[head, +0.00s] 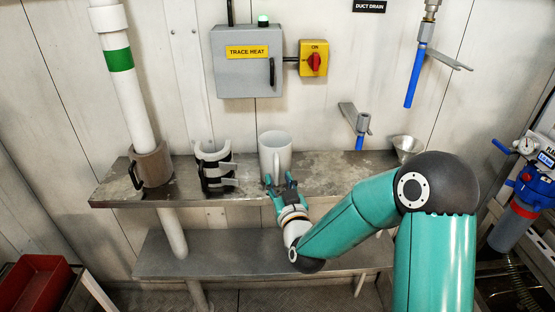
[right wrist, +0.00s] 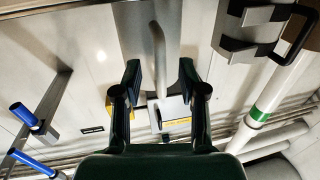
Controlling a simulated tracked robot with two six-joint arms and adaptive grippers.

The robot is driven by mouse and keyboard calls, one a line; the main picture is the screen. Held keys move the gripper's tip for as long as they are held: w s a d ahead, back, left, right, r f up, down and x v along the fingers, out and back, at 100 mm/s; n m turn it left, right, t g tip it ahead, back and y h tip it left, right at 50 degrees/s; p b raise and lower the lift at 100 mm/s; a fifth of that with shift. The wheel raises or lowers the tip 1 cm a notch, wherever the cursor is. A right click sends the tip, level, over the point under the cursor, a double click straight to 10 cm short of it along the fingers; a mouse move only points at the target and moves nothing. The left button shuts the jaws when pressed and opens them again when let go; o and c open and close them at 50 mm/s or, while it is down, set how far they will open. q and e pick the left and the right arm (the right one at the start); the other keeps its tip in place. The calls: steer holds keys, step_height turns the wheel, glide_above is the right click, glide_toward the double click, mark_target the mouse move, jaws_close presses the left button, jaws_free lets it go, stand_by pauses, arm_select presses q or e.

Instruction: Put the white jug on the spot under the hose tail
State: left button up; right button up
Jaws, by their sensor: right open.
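The white jug (head: 275,154) stands upright on the upper steel shelf (head: 322,172), with its handle facing me. My right gripper (head: 283,184) is in front of the jug at shelf height, open and empty. In the right wrist view the jug's handle (right wrist: 159,52) lies ahead, between the open fingers (right wrist: 159,75) of my right gripper, with no visible grip on it. A blue hose tail (head: 412,78) hangs from a valve at the upper right; a shorter blue tail (head: 360,142) hangs under a lower valve. No marked spot can be made out; my arm covers part of the shelf there. My left gripper is out of view.
A metal funnel (head: 407,146) is on the right. The grey trace heat box (head: 245,75) is on the wall above. The shelf right of the jug looks clear.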

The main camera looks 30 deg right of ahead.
steer(key=shift+x, duration=1.25)
jaws_close()
